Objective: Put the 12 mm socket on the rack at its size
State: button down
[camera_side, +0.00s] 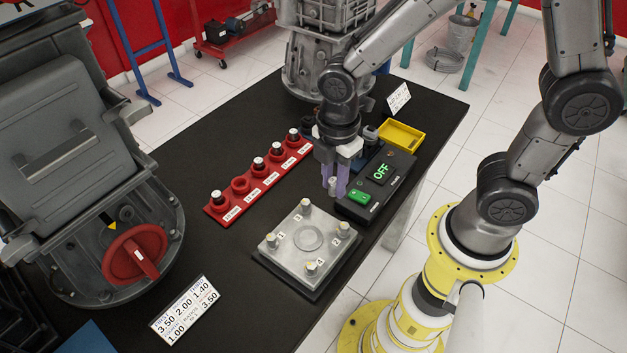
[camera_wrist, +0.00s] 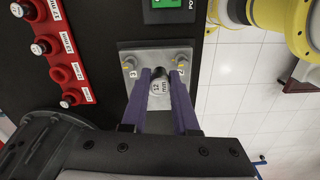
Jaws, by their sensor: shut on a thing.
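My gripper (camera_side: 333,190) has purple fingers. It is shut on a small metal socket, the 12 mm socket (camera_wrist: 160,87), whose face reads 12 mm in the wrist view. In the side view it hangs between the fingertips, above the table, behind the bolted plate and left of the switch box. The red rack (camera_side: 212,210) lies to the left of my gripper. Its second place from the near end, an empty red ring (camera_side: 240,184), holds no socket; the other places hold dark-and-silver sockets. This ring also shows in the wrist view (camera_wrist: 60,74). The rack's small size labels are hard to read.
A metal plate (camera_side: 285,252) with numbered bolts stands in front of my gripper. A switch box (camera_side: 376,175) reading OFF and a yellow tray (camera_side: 401,134) are to its right. A large engine housing (camera_side: 65,150) stands at left. Bare black table lies between rack and plate.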

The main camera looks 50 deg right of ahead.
jog(key=shift+s+d+r, duration=0.15)
jog(key=shift+s, duration=0.2)
jog(key=shift+r, duration=0.25)
jog(key=w+a, duration=0.2)
jog(key=w, duration=0.9)
jog(key=w+a, duration=0.3)
jog(key=w, duration=0.8)
jog(key=shift+w+d+f, duration=0.1)
jog(key=shift+w+f, duration=0.35)
jog(key=shift+f, duration=1.2)
jog(key=shift+w+d+f, duration=0.1)
jog(key=shift+w+f, duration=0.3)
jog(key=shift+f, duration=1.25)
jog(key=shift+w+d+f, duration=0.1)
jog(key=shift+w+f, duration=0.35)
jog(key=shift+f, duration=1.2)
jog(key=shift+f, duration=0.6)
jog(key=shift+f, duration=0.2)
